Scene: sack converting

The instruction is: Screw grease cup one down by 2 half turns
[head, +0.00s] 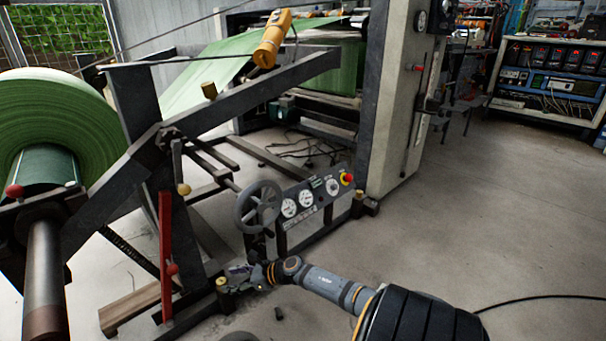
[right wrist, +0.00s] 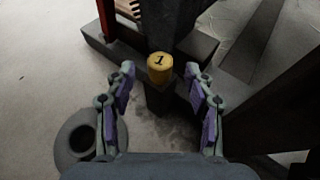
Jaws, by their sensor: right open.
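Grease cup one (right wrist: 160,67) is a small yellow cap marked "1" on top, standing on a dark post in the right wrist view. In the head view the cup (head: 221,283) is low on the machine frame's foot. My right gripper (head: 236,275) is open, its purple-padded fingers to either side of the cup's line in the wrist view. The cup appears just beyond the fingertips, with clear gaps on both sides and no visible contact. My left gripper is in neither view.
A handwheel (head: 258,207) and a gauge panel (head: 318,198) with a red button stand just behind my right gripper. A red lever (head: 166,250) is left of the cup. A grey round part (right wrist: 88,132) lies on the floor. The floor at right is mostly free.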

